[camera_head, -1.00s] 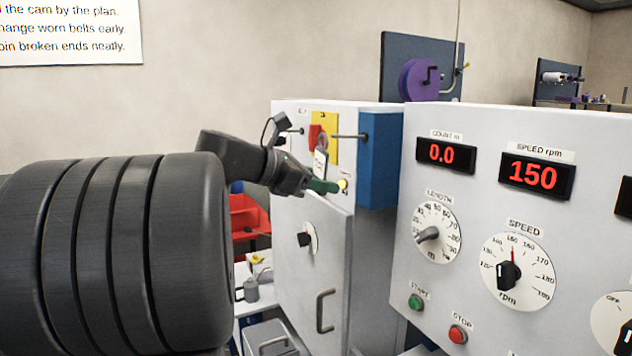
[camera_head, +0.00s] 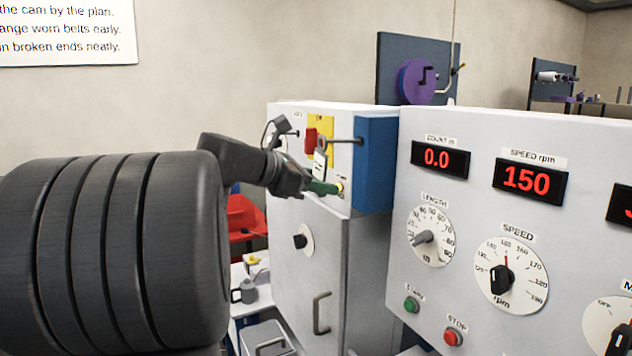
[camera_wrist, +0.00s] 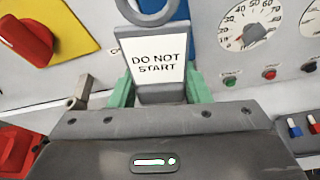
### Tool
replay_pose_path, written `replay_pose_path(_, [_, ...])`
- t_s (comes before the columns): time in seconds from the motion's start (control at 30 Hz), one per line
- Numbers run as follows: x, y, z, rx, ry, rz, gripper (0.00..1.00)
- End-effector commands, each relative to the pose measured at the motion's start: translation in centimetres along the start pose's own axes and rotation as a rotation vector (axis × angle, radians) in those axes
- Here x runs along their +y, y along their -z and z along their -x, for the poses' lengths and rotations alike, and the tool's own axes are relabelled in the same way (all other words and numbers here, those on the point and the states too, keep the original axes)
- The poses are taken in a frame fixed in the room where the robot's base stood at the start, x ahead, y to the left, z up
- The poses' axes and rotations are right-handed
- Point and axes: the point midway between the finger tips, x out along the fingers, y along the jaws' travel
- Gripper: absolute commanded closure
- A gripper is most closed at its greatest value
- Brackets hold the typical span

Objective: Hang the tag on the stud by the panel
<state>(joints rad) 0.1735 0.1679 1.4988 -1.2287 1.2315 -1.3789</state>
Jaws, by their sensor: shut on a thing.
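The tag (camera_head: 320,163) is a white card in a grey frame with a ring at its top, and it reads "DO NOT START" in the wrist view (camera_wrist: 157,62). My gripper (camera_head: 320,187) is shut on the tag's lower end, with a green finger on each side (camera_wrist: 158,92). The tag is roughly upright in front of the cabinet. The stud (camera_head: 345,140) is a thin dark rod with a knobbed end, beside the yellow plate. The tag's ring is close to the stud's left end in the head view. I cannot tell whether the ring is around it.
A red switch handle (camera_head: 311,138) on a yellow plate (camera_head: 328,124) is close to the tag; both show in the wrist view. A blue box (camera_head: 375,165) stands right of the stud. The control panel (camera_head: 470,210) with dials and buttons fills the right side.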

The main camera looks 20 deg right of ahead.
Motion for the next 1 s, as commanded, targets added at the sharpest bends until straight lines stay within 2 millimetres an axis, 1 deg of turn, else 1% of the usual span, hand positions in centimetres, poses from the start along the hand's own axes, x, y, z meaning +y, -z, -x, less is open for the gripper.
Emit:
replay_pose_path(0.43, [0.0,-0.5,-1.3,0.0,0.0,0.001,0.84])
replay_pose_path(0.87, [0.0,-0.5,-1.4,0.0,0.0,0.0,0.84])
replay_pose_path(1.0, [0.0,-0.7,-1.7,0.0,0.001,0.0,0.84])
